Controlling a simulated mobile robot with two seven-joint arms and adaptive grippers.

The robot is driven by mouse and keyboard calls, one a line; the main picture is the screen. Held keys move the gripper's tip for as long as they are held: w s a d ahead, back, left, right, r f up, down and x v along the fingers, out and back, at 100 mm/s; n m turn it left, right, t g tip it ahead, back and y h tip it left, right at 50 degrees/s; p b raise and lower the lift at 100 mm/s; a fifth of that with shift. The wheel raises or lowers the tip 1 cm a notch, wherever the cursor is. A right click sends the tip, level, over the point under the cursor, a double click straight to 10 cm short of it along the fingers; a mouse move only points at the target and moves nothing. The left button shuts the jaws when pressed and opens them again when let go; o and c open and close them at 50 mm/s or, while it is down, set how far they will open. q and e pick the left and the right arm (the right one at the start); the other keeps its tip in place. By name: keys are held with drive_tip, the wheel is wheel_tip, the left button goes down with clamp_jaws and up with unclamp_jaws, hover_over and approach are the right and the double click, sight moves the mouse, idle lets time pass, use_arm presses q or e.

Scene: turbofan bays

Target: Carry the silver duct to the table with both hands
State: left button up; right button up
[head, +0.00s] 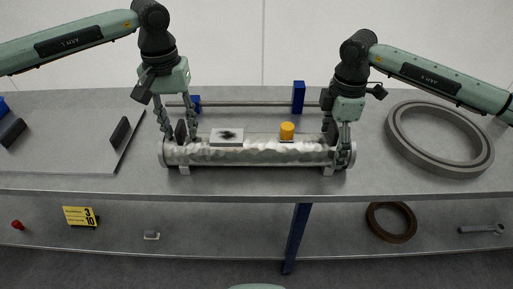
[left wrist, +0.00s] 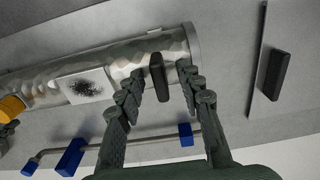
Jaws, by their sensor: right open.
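The silver duct (head: 255,153) lies crosswise on the grey table (head: 400,185), on small light supports near both ends. A pale plate with a dark smudge (head: 226,138) and an orange cap (head: 287,131) show along its top. My left gripper (head: 180,135) is over the duct's left end. In the left wrist view its fingers (left wrist: 162,95) are spread, with a black upright piece (left wrist: 157,76) at the duct's end showing between them. My right gripper (head: 338,138) is open at the duct's right end, its fingers partly in front of the duct. I cannot tell whether either touches it.
A bar with blue end posts (head: 298,97) stands behind the duct. A large grey ring (head: 435,139) lies to the right, and a pale panel with dark blocks (head: 65,140) to the left. A lower shelf holds a yellow sign (head: 80,216), a brown ring (head: 391,222) and a wrench (head: 482,229).

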use_arm(q)
clamp_jaws()
use_arm(e)
drive_tip(key=c, duration=2)
